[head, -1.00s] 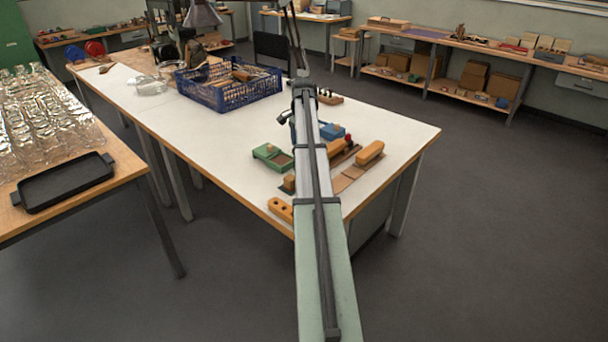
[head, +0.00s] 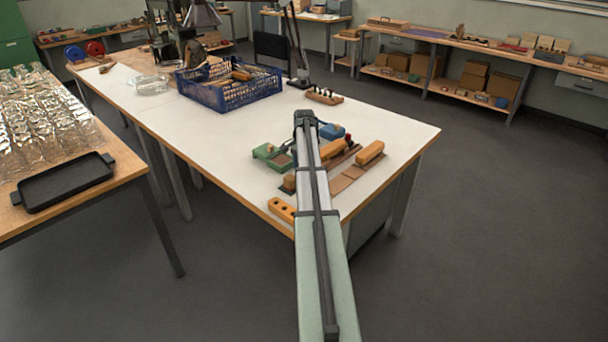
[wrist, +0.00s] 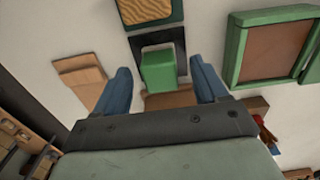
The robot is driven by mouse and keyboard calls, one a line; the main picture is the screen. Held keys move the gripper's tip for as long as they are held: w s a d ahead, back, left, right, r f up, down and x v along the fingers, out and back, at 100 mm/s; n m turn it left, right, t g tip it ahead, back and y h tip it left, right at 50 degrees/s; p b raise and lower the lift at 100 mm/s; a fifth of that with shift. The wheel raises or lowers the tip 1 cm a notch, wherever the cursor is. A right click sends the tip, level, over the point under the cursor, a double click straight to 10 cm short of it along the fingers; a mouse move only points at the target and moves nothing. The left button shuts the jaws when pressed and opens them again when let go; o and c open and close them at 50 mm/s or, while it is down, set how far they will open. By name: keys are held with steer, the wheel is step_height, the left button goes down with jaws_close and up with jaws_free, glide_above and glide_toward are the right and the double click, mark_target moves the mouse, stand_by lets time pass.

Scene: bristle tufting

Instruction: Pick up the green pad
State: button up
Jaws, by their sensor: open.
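The green pad (wrist: 158,70) shows in the wrist view as a small green block at the middle. It lies over a dark plate, with a brown piece just below it in the picture. My gripper (wrist: 160,64) is open, with one blue finger to the left of the pad and one to the right. A gap shows on both sides, and I cannot tell the height of the fingertips over the table. In the head view my arm hides the gripper, and I cannot make out the pad there.
A green frame with a brown panel (wrist: 271,50) lies right of the pad. A tan wooden piece (wrist: 82,80) lies to the left. On the white table (head: 230,135) stand a blue crate (head: 229,95), an orange-handled block (head: 369,153) and a holed orange block (head: 281,209).

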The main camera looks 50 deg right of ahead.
steer(key=shift+f, duration=0.9)
steer(key=shift+c, duration=0.3)
steer(key=c, duration=1.1)
